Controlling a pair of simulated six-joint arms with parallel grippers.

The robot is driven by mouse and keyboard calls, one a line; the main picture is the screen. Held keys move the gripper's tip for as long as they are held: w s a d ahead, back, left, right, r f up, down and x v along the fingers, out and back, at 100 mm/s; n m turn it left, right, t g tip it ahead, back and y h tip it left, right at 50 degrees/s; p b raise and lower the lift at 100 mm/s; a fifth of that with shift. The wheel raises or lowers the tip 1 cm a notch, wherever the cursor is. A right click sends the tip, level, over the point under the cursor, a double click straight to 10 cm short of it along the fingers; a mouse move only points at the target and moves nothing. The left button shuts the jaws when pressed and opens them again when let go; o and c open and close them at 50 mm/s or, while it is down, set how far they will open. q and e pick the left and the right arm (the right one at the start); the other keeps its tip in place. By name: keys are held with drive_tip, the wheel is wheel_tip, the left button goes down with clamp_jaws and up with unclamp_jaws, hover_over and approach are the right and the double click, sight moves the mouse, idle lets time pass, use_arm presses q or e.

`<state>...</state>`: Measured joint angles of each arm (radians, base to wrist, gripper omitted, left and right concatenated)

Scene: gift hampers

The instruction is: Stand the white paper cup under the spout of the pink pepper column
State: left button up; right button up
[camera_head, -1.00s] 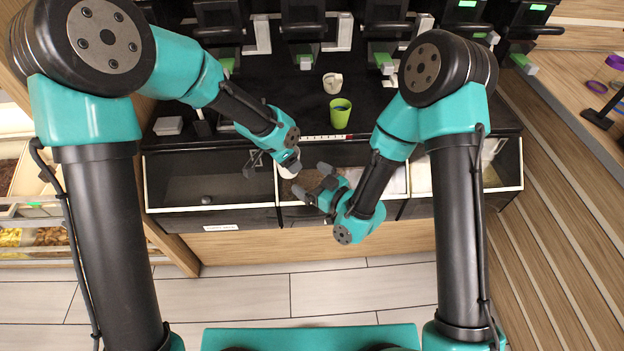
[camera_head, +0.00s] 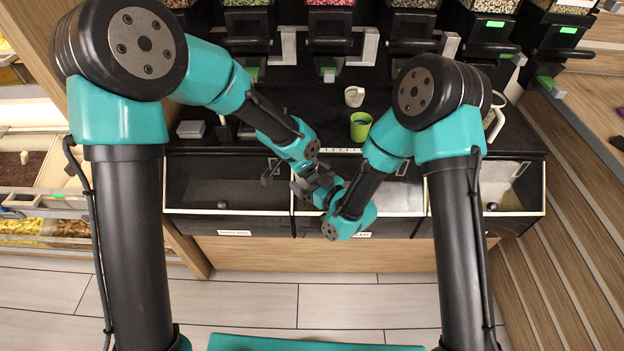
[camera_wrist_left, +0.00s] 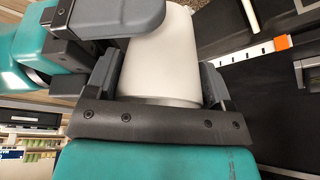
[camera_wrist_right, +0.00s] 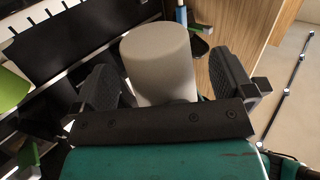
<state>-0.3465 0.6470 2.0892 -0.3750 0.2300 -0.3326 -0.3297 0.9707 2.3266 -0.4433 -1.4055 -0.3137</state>
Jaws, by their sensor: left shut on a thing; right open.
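The white paper cup (camera_wrist_left: 172,62) is between the fingers of my left gripper (camera_wrist_left: 160,85), which is shut on it. My right gripper (camera_wrist_right: 168,85) is open, with its fingers on either side of the same cup (camera_wrist_right: 158,62); whether they touch it cannot be told. In the head view my left gripper (camera_head: 291,176) and my right gripper (camera_head: 316,184) meet above the front bins and mostly hide the cup. The pink pepper column (camera_head: 330,17) is at the top centre, with its spout (camera_head: 328,70) below it above the black counter.
A green cup (camera_head: 360,126) and a small white cup (camera_head: 354,97) stand on the black counter (camera_head: 300,105), right of centre. Other columns flank the pink one. Open bins (camera_head: 230,190) line the front. Counter space below the pink spout looks clear.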

drive_tip(key=shift+c, duration=0.2)
drive_tip(key=c, duration=0.7)
use_arm(q)
drive_tip(key=o, duration=0.9)
use_arm(e)
drive_tip(key=shift+c, duration=0.7)
use_arm(q)
drive_tip(key=v, duration=1.2)
drive_tip(key=shift+w, duration=0.15)
